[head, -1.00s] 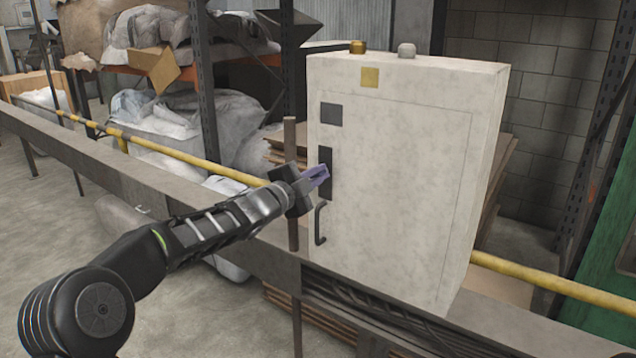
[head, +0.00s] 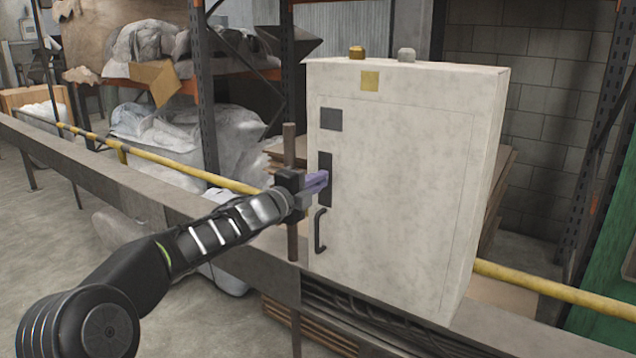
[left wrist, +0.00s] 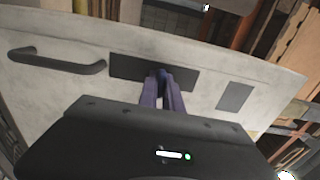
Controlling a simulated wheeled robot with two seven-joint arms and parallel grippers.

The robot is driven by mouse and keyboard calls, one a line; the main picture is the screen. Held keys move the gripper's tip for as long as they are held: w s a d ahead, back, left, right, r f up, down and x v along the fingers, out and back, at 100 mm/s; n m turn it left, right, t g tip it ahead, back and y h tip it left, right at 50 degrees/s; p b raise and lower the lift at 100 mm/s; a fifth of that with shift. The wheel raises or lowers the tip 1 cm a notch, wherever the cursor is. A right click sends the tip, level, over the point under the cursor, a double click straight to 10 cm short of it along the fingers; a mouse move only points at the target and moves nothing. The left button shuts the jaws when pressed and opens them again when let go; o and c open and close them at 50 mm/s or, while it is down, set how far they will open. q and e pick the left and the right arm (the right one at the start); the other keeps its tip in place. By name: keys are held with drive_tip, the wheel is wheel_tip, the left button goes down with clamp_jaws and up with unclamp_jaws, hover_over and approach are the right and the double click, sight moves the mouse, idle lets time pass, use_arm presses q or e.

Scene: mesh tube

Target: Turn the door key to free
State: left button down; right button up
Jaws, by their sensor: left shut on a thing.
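A pale cabinet (head: 400,180) with a door stands on a grey beam. A dark lock plate (head: 326,165) is on the left part of its door; it also shows in the left wrist view (left wrist: 125,67). My left gripper (head: 322,180) has its purple fingers at this plate. In the left wrist view the fingers (left wrist: 161,80) are close together and end at the plate. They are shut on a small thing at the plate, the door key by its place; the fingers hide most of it. My right gripper is not in view.
A black door handle (head: 320,231) sits just below the plate. A dark square panel (head: 331,119) is above it. A brown post (head: 290,150) stands close beside my left wrist. A yellow rail (head: 190,168) runs along the beam. Shelving with bags is behind.

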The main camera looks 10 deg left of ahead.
use_arm(q)
drive_tip(key=c, duration=1.5)
unclamp_jaws()
drive_tip(key=shift+s, duration=0.1)
drive_tip(key=b+v, duration=0.1)
drive_tip(key=v, duration=0.6)
drive_tip(key=shift+s, duration=0.3)
